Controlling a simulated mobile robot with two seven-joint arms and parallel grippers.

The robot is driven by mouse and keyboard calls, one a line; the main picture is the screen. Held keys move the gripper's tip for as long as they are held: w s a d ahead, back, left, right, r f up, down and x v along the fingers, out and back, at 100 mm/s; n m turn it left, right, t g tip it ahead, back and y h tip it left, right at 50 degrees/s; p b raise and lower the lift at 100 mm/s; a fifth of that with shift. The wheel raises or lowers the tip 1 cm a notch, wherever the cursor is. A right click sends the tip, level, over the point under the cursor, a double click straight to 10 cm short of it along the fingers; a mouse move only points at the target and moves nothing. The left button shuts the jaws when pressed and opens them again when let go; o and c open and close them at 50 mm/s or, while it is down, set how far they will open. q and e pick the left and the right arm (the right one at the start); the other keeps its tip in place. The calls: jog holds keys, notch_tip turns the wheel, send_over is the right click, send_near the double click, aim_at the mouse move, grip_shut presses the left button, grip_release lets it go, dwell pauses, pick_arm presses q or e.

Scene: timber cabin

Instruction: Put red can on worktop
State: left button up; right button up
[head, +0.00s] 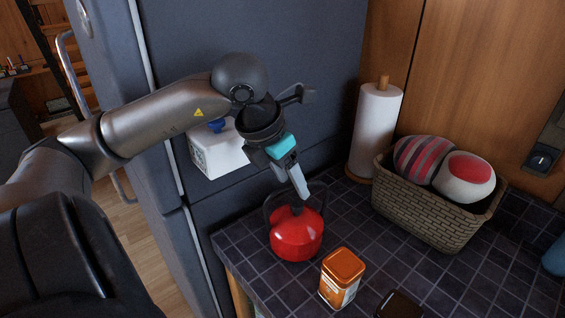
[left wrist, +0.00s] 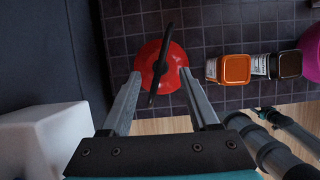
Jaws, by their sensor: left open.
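A red kettle (head: 297,236) with a black handle stands on the dark tiled worktop (head: 390,240). An orange-red tin (head: 342,277) with a pale label stands in front of it; its lid shows in the left wrist view (left wrist: 236,69). I cannot tell which of these the red can is. My left gripper (head: 301,190) is open and points down over the kettle. In the left wrist view its fingers (left wrist: 160,80) appear on either side of the kettle (left wrist: 164,66), above it, with nothing held. Grey parts at that view's lower right may be my right arm; its gripper is not clear.
A basket (head: 420,215) with two striped or patterned round items and a paper towel roll (head: 376,130) stand at the back. A dark-lidded jar (left wrist: 286,65) is beside the tin. A white box (head: 218,150) is close by my left wrist, before the dark fridge (head: 270,50).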

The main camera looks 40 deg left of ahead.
pick_arm(q)
jog(key=v, duration=0.4)
jog(key=shift+s+r, duration=0.1)
jog(key=shift+r, duration=0.15)
